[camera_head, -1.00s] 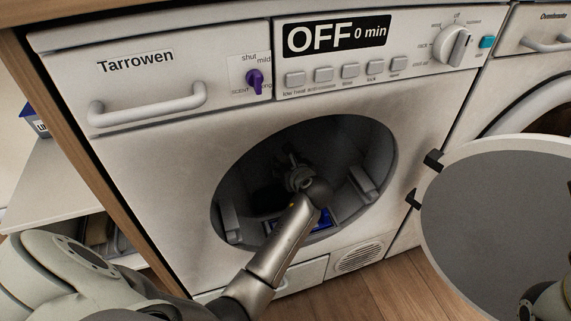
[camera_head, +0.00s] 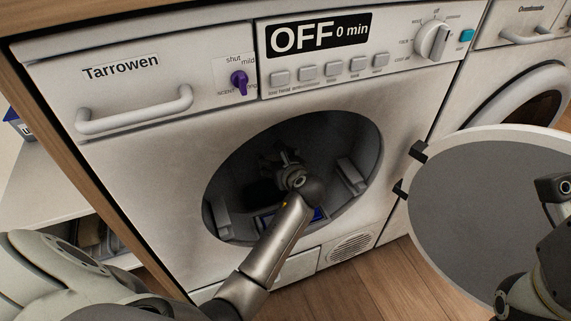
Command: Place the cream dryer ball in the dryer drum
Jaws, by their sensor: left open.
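The dryer drum (camera_head: 335,130) is the dark round opening in the white Tarrowen dryer (camera_head: 140,135). Its round door (camera_head: 460,210) stands open to the right. My left arm reaches in from the lower left, and my left gripper (camera_head: 284,158) is inside the drum, open. I see no cream ball between its fingers or elsewhere in view; my arm hides part of the drum floor. Part of my right arm shows at the lower right, in front of the door; its fingertips are not clearly visible.
A blue item (camera_head: 312,215) shows low in the opening behind my arm. Pale paddles (camera_head: 351,176) stick out inside the drum. The opening's rim surrounds my left forearm. A second machine (camera_head: 525,95) stands at the right, a shelf (camera_head: 50,185) at the left.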

